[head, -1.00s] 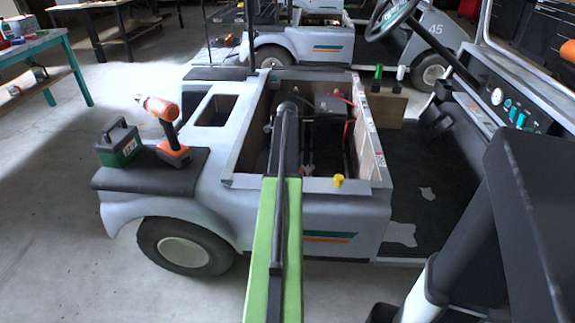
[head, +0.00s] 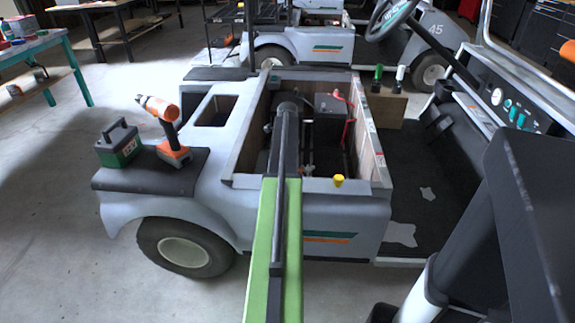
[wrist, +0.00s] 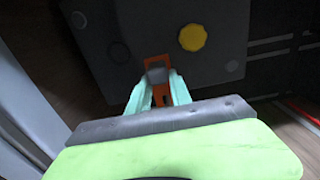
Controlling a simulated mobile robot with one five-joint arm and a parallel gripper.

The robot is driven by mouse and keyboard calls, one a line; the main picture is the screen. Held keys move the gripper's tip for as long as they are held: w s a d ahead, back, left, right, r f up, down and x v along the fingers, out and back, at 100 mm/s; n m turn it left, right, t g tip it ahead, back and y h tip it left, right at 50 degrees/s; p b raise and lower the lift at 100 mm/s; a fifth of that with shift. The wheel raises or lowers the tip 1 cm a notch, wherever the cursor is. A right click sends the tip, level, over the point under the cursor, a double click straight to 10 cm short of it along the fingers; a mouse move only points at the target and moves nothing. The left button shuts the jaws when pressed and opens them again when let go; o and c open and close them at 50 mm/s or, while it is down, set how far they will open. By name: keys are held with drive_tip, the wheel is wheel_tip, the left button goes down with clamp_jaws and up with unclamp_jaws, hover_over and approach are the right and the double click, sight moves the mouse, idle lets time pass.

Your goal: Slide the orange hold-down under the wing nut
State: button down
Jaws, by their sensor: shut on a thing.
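The orange hold-down (wrist: 157,62) is between the pale teal fingers of my gripper (wrist: 159,88) in the wrist view, and the gripper is shut on it. A small grey block (wrist: 156,75) shows against the orange part, near the fingertips. I cannot tell whether it is the wing nut. Beyond the hold-down is a dark grey surface (wrist: 125,40) with a yellow scalloped knob (wrist: 192,37). In the head view my arm reaches into the open bay of the cart (head: 230,160), and its own links hide the gripper and hold-down.
A black box (head: 330,108) with a red cable (head: 348,125) sits in the bay. The bay's walls rise around my arm.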

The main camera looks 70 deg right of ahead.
drive_tip(key=shift+s+d, duration=0.3)
drive_tip(key=shift+s, duration=0.65)
drive_tip(key=shift+s+d, duration=0.25)
drive_tip(key=shift+s, duration=0.65)
drive_tip(key=c, duration=1.1)
unclamp_jaws()
wheel_tip(320, 180, up, 18)
drive_tip(key=p, duration=1.7)
drive_tip(key=shift+f, duration=0.25)
